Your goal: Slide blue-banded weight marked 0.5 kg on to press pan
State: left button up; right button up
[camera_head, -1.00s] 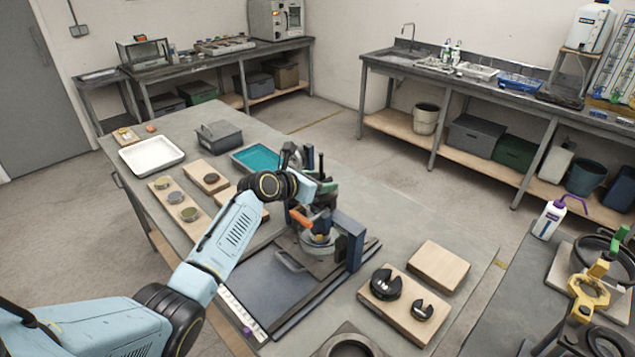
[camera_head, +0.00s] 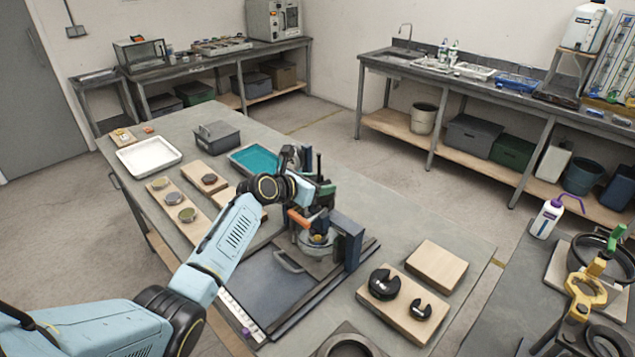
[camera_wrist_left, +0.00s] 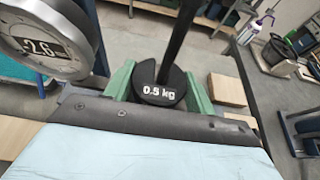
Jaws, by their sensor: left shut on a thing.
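A dark round slotted weight marked 0.5 kg (camera_wrist_left: 160,92) is in the left wrist view. My left gripper (camera_wrist_left: 160,82) is shut on it, with a green finger at each side. A black upright rod (camera_wrist_left: 180,42) stands at the weight's slot. I cannot tell whether the weight rests on the pan, which is hidden. I see no blue band. In the head view my left gripper (camera_head: 316,196) is at the top of the press (camera_head: 346,240), and the weight cannot be made out there. My right gripper is not in view.
A round dial (camera_wrist_left: 40,45) is close left of the weight in the wrist view. Two black slotted weights (camera_head: 384,284) (camera_head: 421,309) lie on a wooden board right of the press. A bare wooden block (camera_head: 437,264) is behind them. A white tray (camera_head: 148,156) is at far left.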

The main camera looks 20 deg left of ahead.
pick_arm(q)
jog(key=o, duration=1.2)
jog(key=shift+f, duration=0.2)
jog(key=shift+r, duration=0.1)
jog(key=shift+s+a+r+p, duration=0.15)
jog(key=shift+s+r+p, duration=0.2)
jog(key=shift+p, duration=0.35)
jog(key=p+v, duration=0.4)
jog(key=v, duration=0.2)
jog(key=shift+f, duration=0.2)
